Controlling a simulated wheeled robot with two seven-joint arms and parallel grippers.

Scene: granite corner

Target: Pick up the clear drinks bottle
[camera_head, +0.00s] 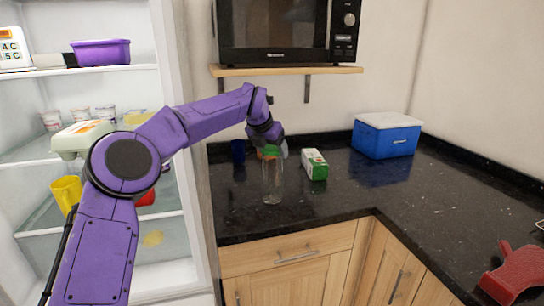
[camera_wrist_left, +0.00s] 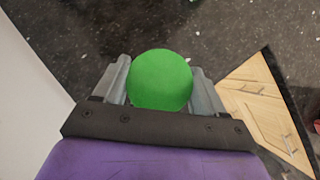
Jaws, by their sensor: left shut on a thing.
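The clear drinks bottle (camera_head: 272,185) is upright at the front left of the black granite counter. It is see-through with a green top. In the left wrist view its round green cap (camera_wrist_left: 161,80) fills the space between the two grey fingers. My left gripper (camera_head: 270,148) comes down on the bottle from above and is shut on its top. I cannot tell whether the bottle's base touches the counter. My right gripper is not in view.
A blue cooler box (camera_head: 387,136) sits at the back. An open fridge (camera_head: 190,150) borders the left. A microwave (camera_head: 287,28) is on a shelf above.

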